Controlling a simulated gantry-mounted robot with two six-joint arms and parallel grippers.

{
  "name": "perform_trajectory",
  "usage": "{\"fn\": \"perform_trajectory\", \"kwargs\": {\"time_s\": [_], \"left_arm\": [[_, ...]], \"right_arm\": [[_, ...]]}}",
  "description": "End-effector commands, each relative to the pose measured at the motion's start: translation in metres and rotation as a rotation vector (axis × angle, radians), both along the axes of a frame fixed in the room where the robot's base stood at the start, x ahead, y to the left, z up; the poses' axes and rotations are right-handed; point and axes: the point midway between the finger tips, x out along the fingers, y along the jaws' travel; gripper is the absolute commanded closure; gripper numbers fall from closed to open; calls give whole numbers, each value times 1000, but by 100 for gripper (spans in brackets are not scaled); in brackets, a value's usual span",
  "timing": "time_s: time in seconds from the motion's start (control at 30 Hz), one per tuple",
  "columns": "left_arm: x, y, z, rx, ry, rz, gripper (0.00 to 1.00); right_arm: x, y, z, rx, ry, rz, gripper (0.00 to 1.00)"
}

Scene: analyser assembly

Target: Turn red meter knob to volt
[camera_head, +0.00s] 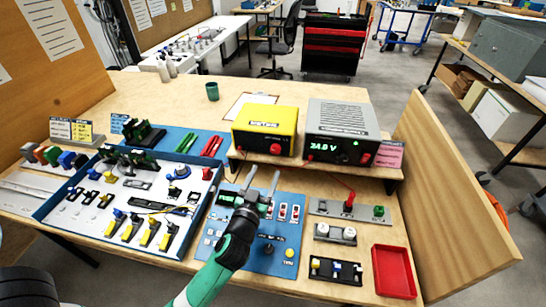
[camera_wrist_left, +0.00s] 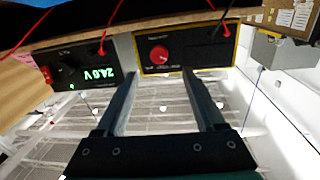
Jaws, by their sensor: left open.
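The yellow meter (camera_head: 265,127) stands on the raised wooden shelf, with its red knob (camera_head: 275,148) low on its front face. In the left wrist view the meter's front (camera_wrist_left: 185,52) appears upside down, and the red knob (camera_wrist_left: 159,54) shows between and beyond the two fingertips. My left gripper (camera_head: 264,171) is open and empty, in front of and below the knob, its fingers pointing toward the meter. The fingers (camera_wrist_left: 160,74) do not appear to touch the knob. The knob's setting is too small to read. My right gripper is not in view.
Below my gripper lies a blue panel (camera_head: 282,262) with switches. A blue-edged parts tray (camera_head: 75,228) is left, and a red tray (camera_head: 392,272) is at front right.

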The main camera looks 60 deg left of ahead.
Motion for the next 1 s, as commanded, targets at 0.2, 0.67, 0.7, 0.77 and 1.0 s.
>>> {"fn": "perform_trajectory", "kwargs": {"time_s": [0.2, 0.67, 0.7, 0.77, 1.0], "left_arm": [[34, 39, -1, 0, -3, 3, 29], [62, 68, 1, 1, -1, -1, 29], [62, 68, 1, 1, -1, -1, 29], [62, 68, 1, 1, -1, -1, 29], [62, 68, 0, 1, -1, -1, 72]], "right_arm": [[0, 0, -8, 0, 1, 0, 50], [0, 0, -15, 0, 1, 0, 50], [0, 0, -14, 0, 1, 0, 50], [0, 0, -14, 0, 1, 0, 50], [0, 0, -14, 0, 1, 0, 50]]}}
